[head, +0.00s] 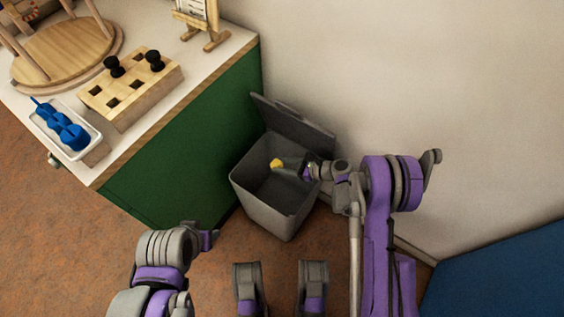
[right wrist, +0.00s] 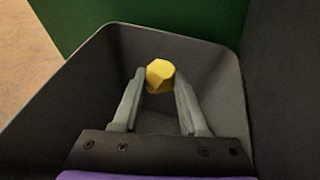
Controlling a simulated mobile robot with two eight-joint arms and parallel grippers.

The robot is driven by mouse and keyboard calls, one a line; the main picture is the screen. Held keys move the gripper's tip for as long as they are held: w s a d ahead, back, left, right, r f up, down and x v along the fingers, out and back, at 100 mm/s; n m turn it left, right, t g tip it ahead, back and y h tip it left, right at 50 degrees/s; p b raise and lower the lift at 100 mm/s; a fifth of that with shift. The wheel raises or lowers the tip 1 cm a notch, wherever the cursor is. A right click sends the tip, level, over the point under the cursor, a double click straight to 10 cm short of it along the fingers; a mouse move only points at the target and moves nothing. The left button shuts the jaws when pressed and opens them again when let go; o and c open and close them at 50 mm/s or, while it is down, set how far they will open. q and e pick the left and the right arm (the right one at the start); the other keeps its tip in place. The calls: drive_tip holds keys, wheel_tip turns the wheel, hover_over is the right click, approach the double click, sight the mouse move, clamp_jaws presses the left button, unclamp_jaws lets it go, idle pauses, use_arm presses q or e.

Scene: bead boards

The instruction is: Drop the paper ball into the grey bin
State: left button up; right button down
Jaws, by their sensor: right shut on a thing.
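The paper ball (right wrist: 160,76) is yellow and faceted, and sits between the fingertips of my right gripper (right wrist: 159,84) in the right wrist view. It also shows in the head view (head: 276,163), over the opening of the grey bin (head: 270,212). The bin stands on the floor with its lid (head: 290,122) tipped up at the back; its inside looks empty. My right gripper is shut on the ball, above the bin's inside. My left gripper (head: 212,238) is low in the head view, left of the bin; its fingers are too small to judge.
A green-sided counter (head: 190,150) stands left of the bin. It bears a wooden board with holes and black pegs (head: 130,88), a white tray (head: 92,140) with blue pieces and a round wooden stand (head: 66,50). A pale wall (head: 400,80) is behind.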

drive_tip(key=shift+c, duration=1.8)
unclamp_jaws()
drive_tip(key=p+v, duration=0.2)
drive_tip(key=v, duration=0.9)
drive_tip(key=shift+a+f, duration=0.1)
